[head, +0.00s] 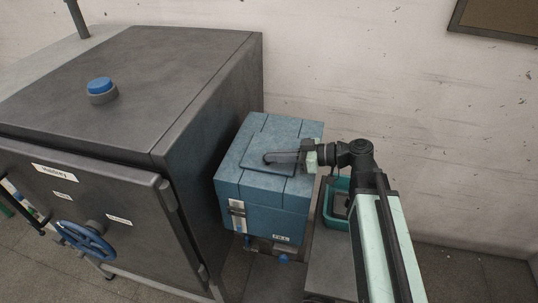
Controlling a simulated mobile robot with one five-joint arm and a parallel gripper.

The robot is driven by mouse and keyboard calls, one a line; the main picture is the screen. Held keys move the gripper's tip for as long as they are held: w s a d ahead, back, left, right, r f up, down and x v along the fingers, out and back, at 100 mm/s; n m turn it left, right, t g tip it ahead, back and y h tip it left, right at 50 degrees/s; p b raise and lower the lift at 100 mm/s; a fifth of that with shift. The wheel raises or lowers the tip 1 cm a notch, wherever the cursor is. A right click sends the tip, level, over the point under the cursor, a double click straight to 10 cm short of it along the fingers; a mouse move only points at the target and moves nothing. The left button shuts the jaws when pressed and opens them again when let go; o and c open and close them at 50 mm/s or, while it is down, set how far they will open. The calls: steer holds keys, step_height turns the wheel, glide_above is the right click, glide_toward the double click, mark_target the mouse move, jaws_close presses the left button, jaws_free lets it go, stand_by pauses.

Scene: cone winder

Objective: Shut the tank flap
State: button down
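The blue tank (262,208) stands beside the large dark grey machine, with a grooved top and a label low on its front. The flap (252,146) is a square blue panel in the middle of the tank's top. It looks flat, level with the top; a small gap under it could not be made out. My gripper (268,158) reaches in from the right and lies low over the flap, its dark fingers pointing left. Whether it touches the flap is unclear. The fingers hide part of the panel, and I cannot see whether they are apart.
The dark grey machine (130,85) with a blue button (100,86) and blue handwheel (86,240) fills the left. A teal bin (334,217) sits right of the tank, partly behind my arm. The wall (380,80) is close behind. Floor shows at lower right.

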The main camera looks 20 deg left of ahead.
step_height(320, 180, up, 5)
steer(key=p, duration=0.4)
steer(key=shift+s+f+p, duration=0.1)
steer(key=shift+p, duration=0.3)
steer(key=s+p+v, duration=0.1)
steer(key=v, duration=0.8)
steer(key=shift+w+d+f, duration=0.25)
steer(key=shift+w+d, duration=0.25)
